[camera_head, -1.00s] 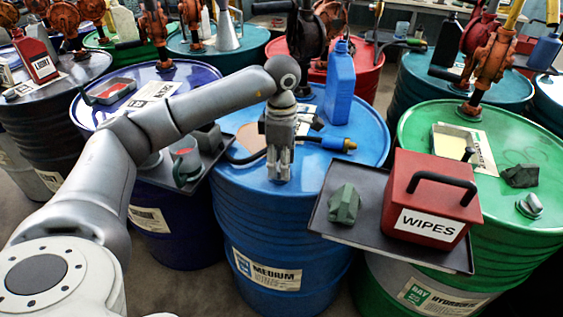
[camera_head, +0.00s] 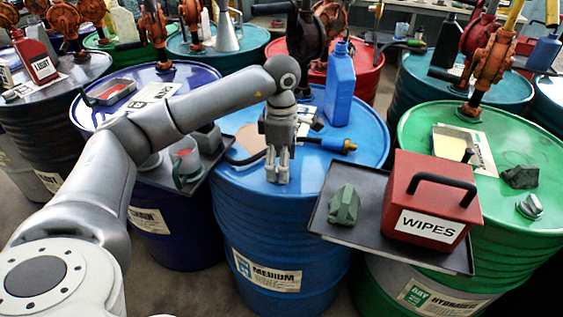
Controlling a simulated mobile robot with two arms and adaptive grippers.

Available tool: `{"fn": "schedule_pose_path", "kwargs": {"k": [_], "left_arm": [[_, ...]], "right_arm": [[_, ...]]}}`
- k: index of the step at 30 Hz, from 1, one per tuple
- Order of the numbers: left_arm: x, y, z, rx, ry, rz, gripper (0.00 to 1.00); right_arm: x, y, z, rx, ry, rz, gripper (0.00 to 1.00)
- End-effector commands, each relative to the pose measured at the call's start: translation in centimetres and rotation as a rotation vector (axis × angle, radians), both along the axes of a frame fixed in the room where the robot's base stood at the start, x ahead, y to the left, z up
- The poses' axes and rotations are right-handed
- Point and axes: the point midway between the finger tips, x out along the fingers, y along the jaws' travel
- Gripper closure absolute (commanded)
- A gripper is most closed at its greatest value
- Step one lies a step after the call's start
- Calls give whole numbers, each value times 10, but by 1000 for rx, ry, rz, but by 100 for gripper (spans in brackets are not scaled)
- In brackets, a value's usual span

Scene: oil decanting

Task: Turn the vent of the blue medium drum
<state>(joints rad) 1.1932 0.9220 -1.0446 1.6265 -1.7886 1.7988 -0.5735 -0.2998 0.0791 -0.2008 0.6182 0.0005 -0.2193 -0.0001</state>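The blue medium drum (camera_head: 265,228) stands in the middle, with a "MEDIUM" label on its front. My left gripper (camera_head: 278,176) points down at the near part of its lid, with its fingertips at or just above the surface. The vent of this drum cannot be made out; the fingers cover the spot under them. The two fingers are close together, and whether they are shut on something is not clear. My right gripper is out of view.
A blue jug (camera_head: 340,84) and a hose with a brass tip (camera_head: 348,146) are on the lid. A dark tray (camera_head: 364,233) at the right holds a red WIPES box (camera_head: 432,200) and a crumpled green cloth (camera_head: 344,205). A green drum (camera_head: 500,242) stands at the right.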

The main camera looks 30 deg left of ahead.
Motion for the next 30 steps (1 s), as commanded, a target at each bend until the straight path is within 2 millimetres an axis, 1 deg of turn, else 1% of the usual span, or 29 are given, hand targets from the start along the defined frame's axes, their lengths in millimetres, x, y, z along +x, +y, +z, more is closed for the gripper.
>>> {"fn": "schedule_pose_path", "kwargs": {"k": [5, 12, 15, 21, 30], "left_arm": [[1, 0, 27, -2, -6, 0, 32], [2, -1, 81, -2, -7, 0, 32], [1, 0, 99, -1, -4, 0, 32], [1, 0, 114, 0, -2, 0, 32], [0, 0, 118, -1, -1, 0, 32]], "right_arm": [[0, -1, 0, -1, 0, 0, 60], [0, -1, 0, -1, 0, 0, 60], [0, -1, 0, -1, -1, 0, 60], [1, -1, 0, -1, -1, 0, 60], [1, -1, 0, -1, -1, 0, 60]]}}
